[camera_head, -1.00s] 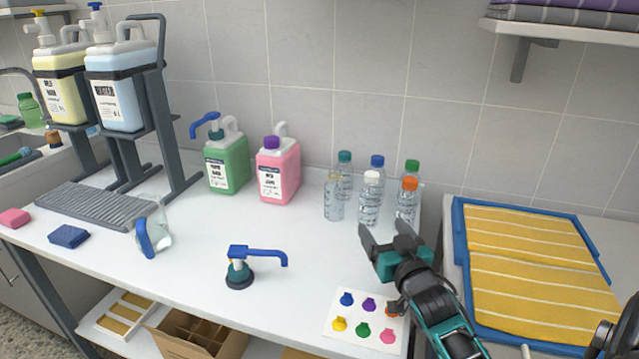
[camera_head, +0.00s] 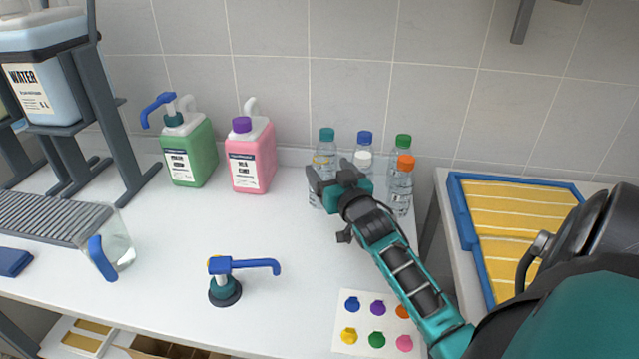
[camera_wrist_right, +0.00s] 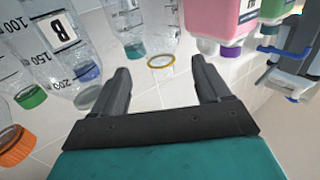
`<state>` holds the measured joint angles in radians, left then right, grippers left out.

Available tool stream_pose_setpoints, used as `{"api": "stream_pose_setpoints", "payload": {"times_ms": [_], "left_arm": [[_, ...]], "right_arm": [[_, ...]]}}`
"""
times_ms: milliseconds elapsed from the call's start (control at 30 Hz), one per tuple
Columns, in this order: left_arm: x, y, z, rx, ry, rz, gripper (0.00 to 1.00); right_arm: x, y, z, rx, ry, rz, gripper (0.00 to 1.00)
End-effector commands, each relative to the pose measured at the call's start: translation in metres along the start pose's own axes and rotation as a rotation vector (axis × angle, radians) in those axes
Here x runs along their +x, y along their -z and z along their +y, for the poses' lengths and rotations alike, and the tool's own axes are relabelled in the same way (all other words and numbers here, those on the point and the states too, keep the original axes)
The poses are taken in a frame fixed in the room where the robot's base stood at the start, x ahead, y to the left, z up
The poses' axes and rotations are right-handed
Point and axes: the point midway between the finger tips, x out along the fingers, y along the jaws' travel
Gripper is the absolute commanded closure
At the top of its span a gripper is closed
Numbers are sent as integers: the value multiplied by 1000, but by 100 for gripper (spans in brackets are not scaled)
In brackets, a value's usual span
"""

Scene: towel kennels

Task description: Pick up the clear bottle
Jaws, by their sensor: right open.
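Several clear bottles stand in a cluster at the back right of the white counter in the head view. They include a teal-capped bottle (camera_head: 325,155), a green-capped bottle (camera_head: 400,150), an orange-capped bottle (camera_head: 401,190) and a blue-capped bottle (camera_head: 364,140). My right gripper (camera_head: 330,172) is open in front of the cluster and hides its front left part. In the right wrist view the open fingers (camera_wrist_right: 160,80) point toward a clear bottle with a yellow ring (camera_wrist_right: 161,61), which shows between and beyond the tips. No bottle is held. My left gripper is out of view.
A pink jug (camera_head: 250,165) and a green pump jug (camera_head: 190,155) stand left of the bottles. A blue pump head (camera_head: 225,290) and a clear pitcher (camera_head: 118,245) are nearer the front. A colour-spot card (camera_head: 360,335) lies at front right. The mid-counter is clear.

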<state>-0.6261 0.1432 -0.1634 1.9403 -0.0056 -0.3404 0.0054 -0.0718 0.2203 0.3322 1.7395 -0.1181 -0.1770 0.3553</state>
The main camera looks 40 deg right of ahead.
Motion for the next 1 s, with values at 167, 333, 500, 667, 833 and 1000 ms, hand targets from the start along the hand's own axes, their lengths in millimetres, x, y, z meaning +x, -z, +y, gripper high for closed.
{"api": "stream_pose_setpoints", "payload": {"times_ms": [167, 333, 500, 667, 833, 1000], "left_arm": [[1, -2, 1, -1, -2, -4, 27], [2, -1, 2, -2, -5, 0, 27], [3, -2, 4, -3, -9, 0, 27], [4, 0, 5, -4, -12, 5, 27], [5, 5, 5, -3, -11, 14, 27], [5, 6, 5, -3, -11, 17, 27]], "right_arm": [[18, 0, 0, -1, 0, 0, 24], [31, -1, 0, -1, 0, 0, 24], [56, -2, -1, 0, 0, 0, 24], [69, -3, -1, 0, 0, -1, 24], [71, -2, -1, 0, 0, -1, 24], [71, -2, -1, 0, 0, -1, 32]]}}
